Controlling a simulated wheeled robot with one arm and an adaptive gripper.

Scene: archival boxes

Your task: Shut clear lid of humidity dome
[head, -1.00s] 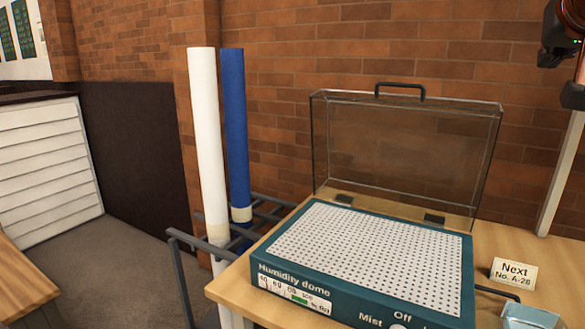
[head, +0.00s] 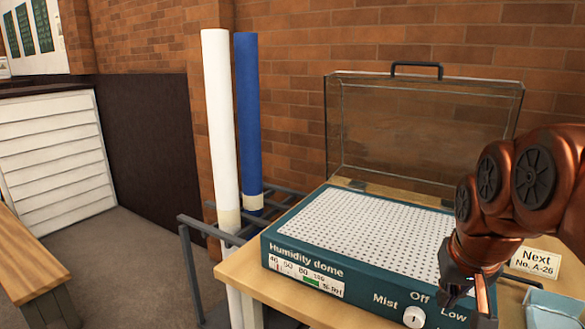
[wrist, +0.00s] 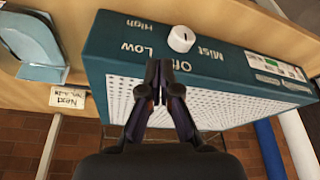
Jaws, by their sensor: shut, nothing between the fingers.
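The humidity dome has a teal base (head: 306,245) with a white perforated top, standing on a wooden table. Its clear lid (head: 420,125) stands open and upright at the back edge of the base, hinged there, with a dark handle (head: 417,66) on its upper edge. My gripper (head: 474,290) is in front of the right part of the base, near the Mist dial (head: 414,316). In the wrist view my gripper (wrist: 158,65) is shut and empty, its tips over the front panel by the Off label. The dial (wrist: 181,39) also shows there.
A white roll (head: 222,130) and a blue roll (head: 246,115) stand in a grey rack (head: 186,250) at the table's left. A "Next" card (head: 535,262) and a pale blue tray (head: 548,307) are at the right. A brick wall rises behind the lid.

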